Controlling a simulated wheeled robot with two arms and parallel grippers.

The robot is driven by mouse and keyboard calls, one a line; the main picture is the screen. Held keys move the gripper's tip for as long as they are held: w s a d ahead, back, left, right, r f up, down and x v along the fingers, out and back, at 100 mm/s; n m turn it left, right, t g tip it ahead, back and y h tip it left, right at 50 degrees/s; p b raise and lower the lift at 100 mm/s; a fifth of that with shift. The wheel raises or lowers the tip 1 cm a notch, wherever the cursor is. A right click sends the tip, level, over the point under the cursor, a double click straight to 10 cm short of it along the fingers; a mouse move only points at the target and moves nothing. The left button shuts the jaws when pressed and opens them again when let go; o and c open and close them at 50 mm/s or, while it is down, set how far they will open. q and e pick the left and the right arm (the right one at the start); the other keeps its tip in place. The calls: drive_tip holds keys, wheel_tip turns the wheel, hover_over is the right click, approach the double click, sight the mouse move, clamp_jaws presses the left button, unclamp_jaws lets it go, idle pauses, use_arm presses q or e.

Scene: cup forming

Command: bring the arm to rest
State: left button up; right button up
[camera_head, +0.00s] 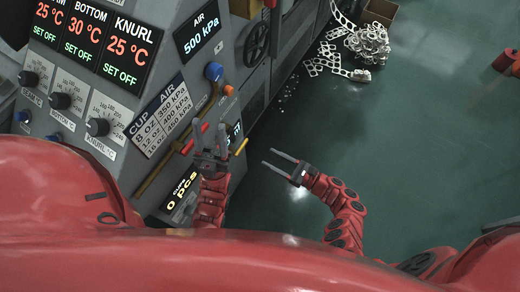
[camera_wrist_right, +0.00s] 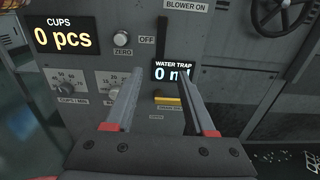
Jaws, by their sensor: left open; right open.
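My left gripper (camera_head: 210,150) is in front of the machine's control panel (camera_head: 115,75) in the head view. Its fingers point up and are apart, with nothing seen between them. My right gripper (camera_head: 283,162) is to the right of it, clear of the panel, over the dark green floor. Its two fingers point left toward the machine and are apart and empty. In the right wrist view the fingers (camera_wrist_right: 152,100) frame the lower panel, with the water trap display (camera_wrist_right: 174,73) reading 0 and a yellow handle (camera_wrist_right: 168,100) beyond them.
The panel carries knobs, a blue button (camera_head: 214,72), a red handle (camera_head: 196,138) and a cups display (camera_head: 183,191) reading 0 pcs. A handwheel (camera_head: 256,44) is further back. Scrap webbing (camera_head: 368,44) lies on the floor by a cardboard box (camera_head: 380,10). The floor at right is largely clear.

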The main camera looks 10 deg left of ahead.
drive_tip(key=shift+s+d, duration=0.15)
drive_tip(key=shift+d, duration=0.35)
